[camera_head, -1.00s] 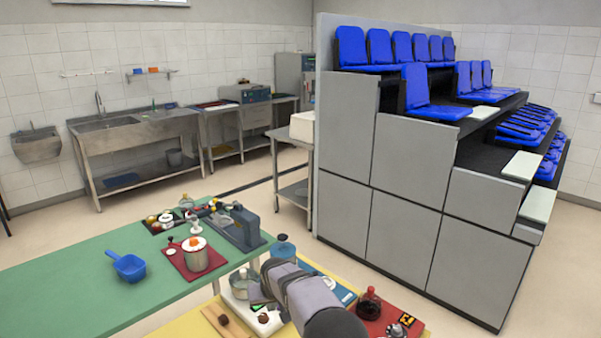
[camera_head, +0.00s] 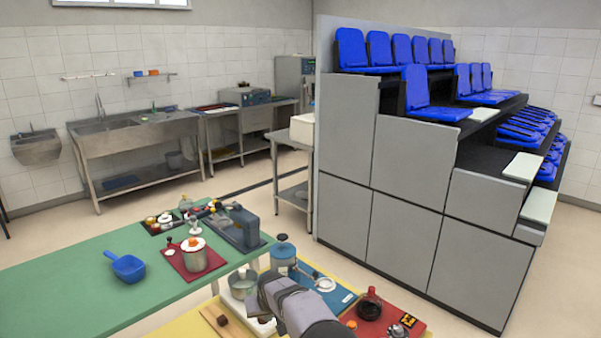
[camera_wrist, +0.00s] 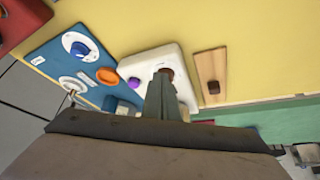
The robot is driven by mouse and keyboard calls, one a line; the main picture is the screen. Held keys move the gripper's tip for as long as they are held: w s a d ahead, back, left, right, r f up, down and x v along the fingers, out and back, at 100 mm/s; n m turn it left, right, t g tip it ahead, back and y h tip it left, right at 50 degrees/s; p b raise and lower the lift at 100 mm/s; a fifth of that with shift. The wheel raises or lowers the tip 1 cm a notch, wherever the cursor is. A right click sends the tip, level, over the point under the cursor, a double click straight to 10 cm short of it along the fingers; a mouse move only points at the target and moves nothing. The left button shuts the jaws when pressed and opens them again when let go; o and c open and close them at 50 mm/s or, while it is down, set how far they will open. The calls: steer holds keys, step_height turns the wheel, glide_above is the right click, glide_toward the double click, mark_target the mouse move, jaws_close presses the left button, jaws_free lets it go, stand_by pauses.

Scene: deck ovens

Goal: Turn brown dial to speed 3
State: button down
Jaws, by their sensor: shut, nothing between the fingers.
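A white device (camera_wrist: 142,64) with a brown dial (camera_wrist: 166,71) and a purple knob (camera_wrist: 134,83) lies below my gripper in the wrist view. My gripper (camera_wrist: 164,82) is shut, with its fingertips right at the brown dial and hiding part of it. I cannot tell whether they touch it. The dial's marks and setting cannot be read. In the head view my gripper is hidden behind my own wrist, which covers much of the white device (camera_head: 262,328); the brown dial is hidden there.
A wooden board (camera_wrist: 209,65) with a brown block-like knob (camera_wrist: 213,87) lies beside the white device. A blue panel (camera_wrist: 68,60) with a blue dial (camera_wrist: 80,46) is on its other side. A red panel (camera_head: 388,322) with a dark flask (camera_head: 369,303) stands to the right.

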steer(key=shift+f+b, duration=0.55)
steer(key=shift+f, duration=0.6)
steer(key=shift+w+a+r, duration=0.1)
steer(key=shift+w, duration=0.05)
steer(key=shift+s+a+b, duration=0.2)
steer(key=shift+a+b, duration=0.25)
steer(key=shift+b, duration=0.3)
steer(key=shift+a, duration=0.1)
steer(key=shift+s+a+b, duration=0.1)
steer(key=shift+a+b, duration=0.1)
steer(key=shift+b, duration=0.15)
steer(key=shift+a, duration=0.35)
steer(key=shift+s+b, duration=0.4)
stand_by(0.3)
